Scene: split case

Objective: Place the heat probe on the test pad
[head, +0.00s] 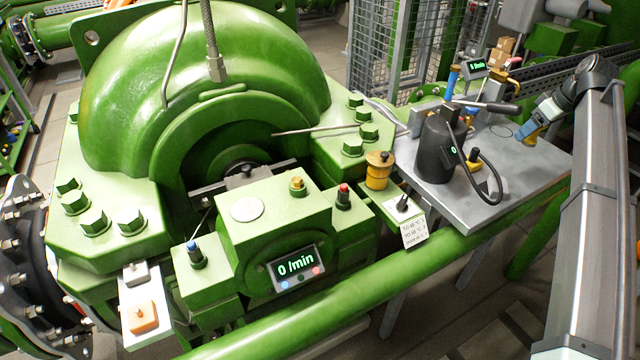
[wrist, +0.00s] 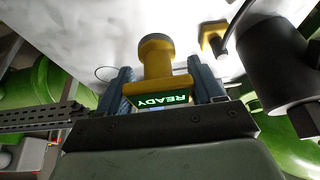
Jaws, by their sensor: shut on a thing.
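My gripper (head: 530,132) is above the right part of the grey metal bench (head: 545,165). In the wrist view its two blue-grey fingers (wrist: 163,84) are shut on a yellow device, which I take to be the heat probe (wrist: 157,60). It has a round yellow end pointing away from my gripper and a small screen reading READY. In the head view the probe (head: 530,139) shows only as a small yellow patch at the fingertips. A pale round disc (head: 247,208), perhaps the test pad, lies on the green housing at the centre and is bare.
The housing carries a display reading 0 /min (head: 297,268) and upright knobs. The large green casing rises behind.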

